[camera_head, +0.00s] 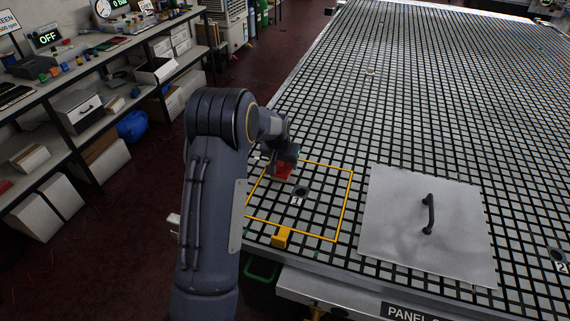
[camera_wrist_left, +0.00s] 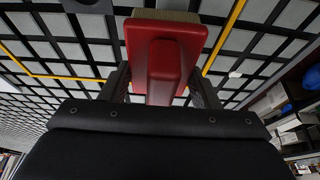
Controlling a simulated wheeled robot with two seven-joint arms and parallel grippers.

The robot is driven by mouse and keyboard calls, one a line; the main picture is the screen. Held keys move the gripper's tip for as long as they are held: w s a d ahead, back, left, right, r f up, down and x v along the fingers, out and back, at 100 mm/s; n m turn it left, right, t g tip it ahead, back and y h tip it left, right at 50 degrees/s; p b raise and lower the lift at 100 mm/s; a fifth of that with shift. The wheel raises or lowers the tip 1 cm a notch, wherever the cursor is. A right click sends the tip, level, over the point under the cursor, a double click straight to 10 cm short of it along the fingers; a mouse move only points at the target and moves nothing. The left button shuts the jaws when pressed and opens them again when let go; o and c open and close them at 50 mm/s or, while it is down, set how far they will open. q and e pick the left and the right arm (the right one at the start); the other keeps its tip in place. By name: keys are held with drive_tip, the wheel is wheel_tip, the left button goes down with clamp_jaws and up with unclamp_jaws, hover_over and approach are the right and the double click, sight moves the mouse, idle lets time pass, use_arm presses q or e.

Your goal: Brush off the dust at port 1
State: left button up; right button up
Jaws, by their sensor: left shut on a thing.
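My left gripper (camera_head: 285,158) is over the table inside the yellow outline, to the upper left of port 1 (camera_head: 299,192). It is shut on a red brush (camera_head: 283,171). In the left wrist view the brush (camera_wrist_left: 163,60) sits between the two fingers, with pale bristles (camera_wrist_left: 166,15) at its far end. A dark round port edge (camera_wrist_left: 88,4) shows at the top of that view. The head view is too small to tell whether the bristles touch the grid. I can make out no clear dust at the port. My right gripper is not in view.
The black grid table (camera_head: 440,110) is mostly bare. A metal panel with a black handle (camera_head: 428,212) lies right of the yellow outline (camera_head: 345,205). A yellow block (camera_head: 282,237) sits at the outline's front edge. Port 2 (camera_head: 558,256) is at the right. Shelves (camera_head: 95,100) stand left.

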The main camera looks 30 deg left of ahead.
use_arm(q)
drive_tip(key=r, duration=0.2)
drive_tip(key=shift+d+r+p, duration=0.35)
drive_tip(key=shift+p, duration=0.05)
drive_tip(key=shift+w+a+r+p, duration=0.15)
drive_tip(key=shift+r+p, duration=0.3)
drive_tip(key=shift+r, duration=0.25)
drive_tip(key=shift+r+p, duration=0.75)
drive_tip(key=shift+r, duration=0.65)
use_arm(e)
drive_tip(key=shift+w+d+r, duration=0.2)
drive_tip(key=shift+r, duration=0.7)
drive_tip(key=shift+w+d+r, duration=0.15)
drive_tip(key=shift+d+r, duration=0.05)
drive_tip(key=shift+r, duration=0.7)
